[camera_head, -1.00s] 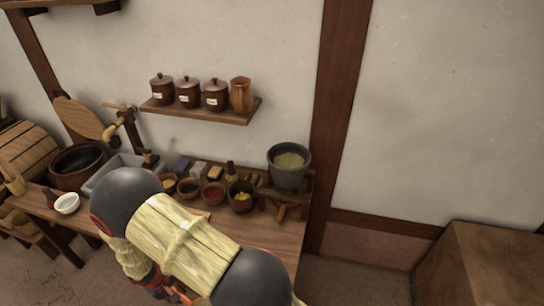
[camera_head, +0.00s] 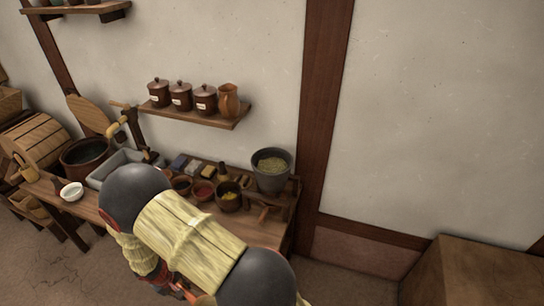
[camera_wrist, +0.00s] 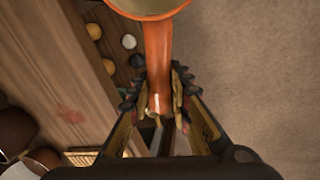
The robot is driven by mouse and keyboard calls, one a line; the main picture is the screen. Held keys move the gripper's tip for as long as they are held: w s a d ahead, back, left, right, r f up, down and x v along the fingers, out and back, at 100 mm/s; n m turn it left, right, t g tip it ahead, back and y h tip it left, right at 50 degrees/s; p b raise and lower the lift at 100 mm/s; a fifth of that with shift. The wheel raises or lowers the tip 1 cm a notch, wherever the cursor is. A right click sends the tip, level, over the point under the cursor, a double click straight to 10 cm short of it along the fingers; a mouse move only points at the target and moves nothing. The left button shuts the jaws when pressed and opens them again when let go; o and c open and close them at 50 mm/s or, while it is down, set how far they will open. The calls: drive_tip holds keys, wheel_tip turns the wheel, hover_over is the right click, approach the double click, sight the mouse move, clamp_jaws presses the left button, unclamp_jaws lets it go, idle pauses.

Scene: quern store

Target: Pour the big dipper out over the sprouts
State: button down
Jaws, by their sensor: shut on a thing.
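My gripper (camera_wrist: 158,92) is shut on the handle of an orange-brown dipper (camera_wrist: 157,55) in the wrist view. Its round bowl is at the top edge of that view, cut off, with a pale inside. I cannot tell what is in it. The dipper is over or beside the bench's edge, with brown floor to the right. In the head view my arm hides most of the gripper and dipper. A grey pot (camera_head: 271,183) with greenish, grainy contents (camera_head: 271,163), possibly the sprouts, stands at the bench's right end, apart from my gripper.
The wooden bench (camera_head: 240,232) carries several small bowls, a white bowl (camera_head: 71,191) and a grey trough (camera_head: 108,169). A wall shelf (camera_head: 210,120) above holds lidded jars and a jug (camera_head: 228,100). A large wooden box (camera_head: 470,275) stands at right. Floor is clear between.

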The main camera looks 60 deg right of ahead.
wheel_tip(320, 180, up, 30)
drive_tip(key=p, duration=2.9)
drive_tip(key=shift+w, duration=0.15)
drive_tip(key=shift+d, duration=0.1)
